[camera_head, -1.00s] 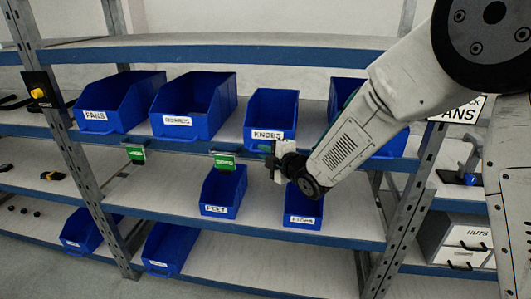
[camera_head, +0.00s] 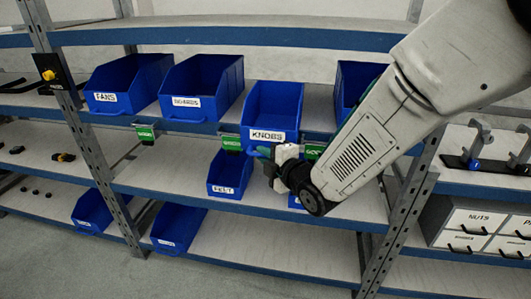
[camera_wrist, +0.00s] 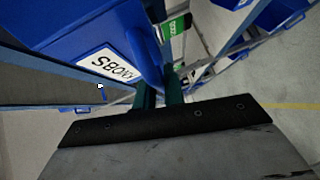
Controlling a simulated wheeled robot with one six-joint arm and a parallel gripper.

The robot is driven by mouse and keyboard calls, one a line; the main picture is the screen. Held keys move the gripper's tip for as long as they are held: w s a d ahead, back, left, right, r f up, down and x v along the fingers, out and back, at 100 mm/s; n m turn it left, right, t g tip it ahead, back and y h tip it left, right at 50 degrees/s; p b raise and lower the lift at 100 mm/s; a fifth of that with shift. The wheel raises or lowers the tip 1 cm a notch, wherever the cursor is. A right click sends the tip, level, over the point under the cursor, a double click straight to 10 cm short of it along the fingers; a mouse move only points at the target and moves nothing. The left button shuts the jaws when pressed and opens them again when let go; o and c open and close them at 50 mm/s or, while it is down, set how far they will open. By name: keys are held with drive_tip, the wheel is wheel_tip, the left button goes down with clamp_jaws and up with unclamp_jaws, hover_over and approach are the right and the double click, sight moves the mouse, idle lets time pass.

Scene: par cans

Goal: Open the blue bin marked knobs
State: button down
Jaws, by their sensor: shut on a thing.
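The blue bin marked KNOBS (camera_head: 272,103) stands on the upper bin shelf, and its front overhangs the shelf's blue edge. My gripper (camera_head: 266,153) is at the lower front of this bin, below its label, shut on the bin's front handle. In the wrist view the bin's front with the KNOBS label (camera_wrist: 106,66) is upside down, close beside my green-tipped gripper (camera_wrist: 160,88). The bin looks level and its top is open; its inside shows no clear contents.
Blue bins marked FANS (camera_head: 128,80) and BOARDS (camera_head: 205,80) stand to the left on the same shelf. Another blue bin (camera_head: 356,80) is to the right, partly behind my arm. Smaller bins, one marked FELT (camera_head: 229,172), sit below. Green tags hang from the shelf edge.

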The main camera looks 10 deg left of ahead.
drive_tip(key=c, duration=1.5)
unclamp_jaws()
drive_tip(key=v, duration=0.7)
drive_tip(key=shift+s+d, duration=0.25)
